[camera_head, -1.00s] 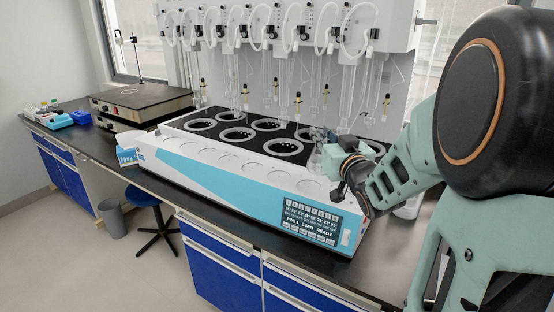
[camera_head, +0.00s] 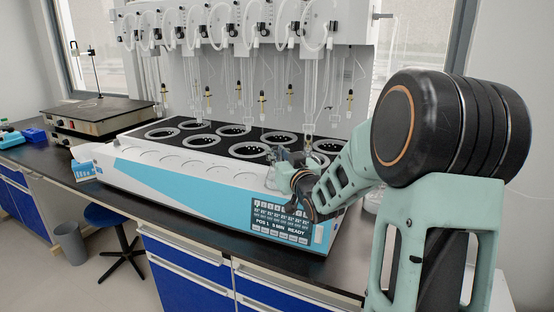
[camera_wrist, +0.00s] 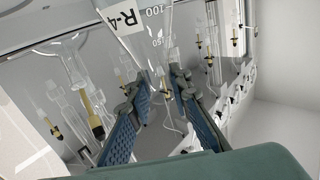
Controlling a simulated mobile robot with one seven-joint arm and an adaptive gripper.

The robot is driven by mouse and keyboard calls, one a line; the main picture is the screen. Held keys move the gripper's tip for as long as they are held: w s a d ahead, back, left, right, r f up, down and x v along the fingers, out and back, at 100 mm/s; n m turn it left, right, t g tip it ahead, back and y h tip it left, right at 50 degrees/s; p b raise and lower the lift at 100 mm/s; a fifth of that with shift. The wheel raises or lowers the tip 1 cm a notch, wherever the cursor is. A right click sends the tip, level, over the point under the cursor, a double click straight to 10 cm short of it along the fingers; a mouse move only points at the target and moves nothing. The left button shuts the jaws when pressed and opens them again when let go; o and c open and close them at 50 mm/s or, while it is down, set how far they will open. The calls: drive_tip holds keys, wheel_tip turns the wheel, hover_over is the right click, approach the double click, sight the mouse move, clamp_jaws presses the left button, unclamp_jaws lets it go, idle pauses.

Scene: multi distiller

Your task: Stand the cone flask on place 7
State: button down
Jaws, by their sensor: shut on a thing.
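The cone flask (camera_wrist: 150,42) is clear glass with a white "R-4" label and volume marks, seen at the top of the wrist view. My gripper (camera_wrist: 157,90) has its blue-padded fingers on either side of the flask's narrow part and is shut on it. In the head view my gripper (camera_head: 287,166) is over the right end of the white and blue distiller (camera_head: 180,186). The flask shows there only faintly, as clear glass near the front ledge. I cannot tell whether its base touches the ledge. I see no readable place numbers on the ledge's pale round spots.
Black-topped heating wells (camera_head: 200,141) lie behind the ledge, with hanging glass tubes (camera_head: 310,85) above them. A display panel (camera_head: 281,222) is on the distiller's front right. A hotplate (camera_head: 100,113) and blue boxes (camera_head: 34,135) stand to the left.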

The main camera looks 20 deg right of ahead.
drive_tip(key=shift+f, duration=0.1)
drive_tip(key=c, duration=1.8)
unclamp_jaws()
drive_tip(key=shift+o, duration=0.2)
drive_tip(key=shift+r, duration=0.35)
drive_tip(key=s, duration=1.2)
drive_tip(key=shift+f+p, duration=0.15)
drive_tip(key=shift+p, duration=0.25)
